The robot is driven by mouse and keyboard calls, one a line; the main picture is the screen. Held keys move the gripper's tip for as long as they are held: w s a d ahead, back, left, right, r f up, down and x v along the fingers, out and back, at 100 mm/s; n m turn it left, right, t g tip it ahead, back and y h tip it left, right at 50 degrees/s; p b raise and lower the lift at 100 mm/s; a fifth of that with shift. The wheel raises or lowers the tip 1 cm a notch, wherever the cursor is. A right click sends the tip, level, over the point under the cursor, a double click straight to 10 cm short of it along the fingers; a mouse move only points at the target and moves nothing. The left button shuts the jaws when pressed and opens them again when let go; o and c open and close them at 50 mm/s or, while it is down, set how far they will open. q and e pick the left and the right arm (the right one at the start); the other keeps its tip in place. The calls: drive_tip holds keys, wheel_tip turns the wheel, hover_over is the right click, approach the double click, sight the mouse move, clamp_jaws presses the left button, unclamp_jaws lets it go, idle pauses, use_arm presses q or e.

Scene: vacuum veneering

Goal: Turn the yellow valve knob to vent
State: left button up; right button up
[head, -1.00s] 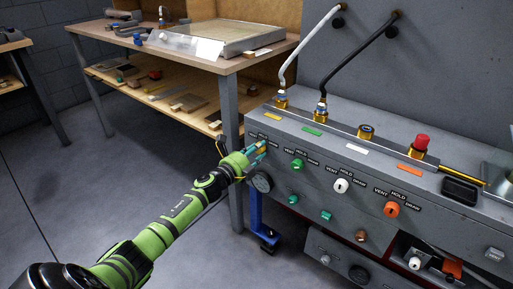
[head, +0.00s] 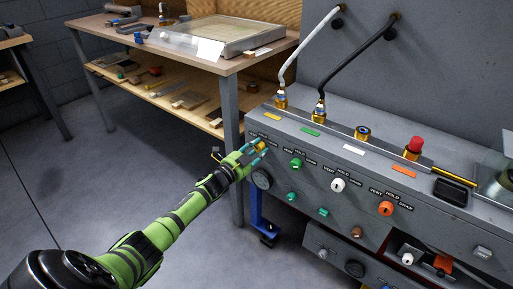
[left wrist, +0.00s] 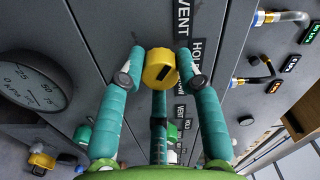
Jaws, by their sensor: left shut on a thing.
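The yellow valve knob (left wrist: 160,68) is on the sloped front of the grey panel (head: 350,170), at its left end. In the left wrist view it sits between the fingertips of my left gripper (left wrist: 160,72). The green-and-teal gripper is shut on the knob. A dark mark shows on the knob's face. VENT and HOLD labels are beside it, and the fingers partly cover the lettering. In the head view my left gripper (head: 260,150) reaches the panel from the lower left and hides most of the knob. My right gripper is not in view.
Green (head: 296,163), white (head: 338,185) and orange (head: 386,208) knobs follow to the right. A pressure gauge (left wrist: 33,82) is close beside my left gripper. A blue clamp (head: 257,215) is below. A wooden workbench (head: 190,48) stands behind left.

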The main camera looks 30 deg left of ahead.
use_arm(q)
drive_tip(key=shift+d+n, duration=0.1)
drive_tip(key=shift+n, duration=0.4)
drive_tip(key=o, duration=1.1)
drive_tip(key=shift+o, duration=0.2)
drive_tip(key=shift+s, duration=0.35)
drive_tip(key=s+a, duration=0.1)
drive_tip(key=s, duration=1)
drive_tip(key=shift+s, duration=0.1)
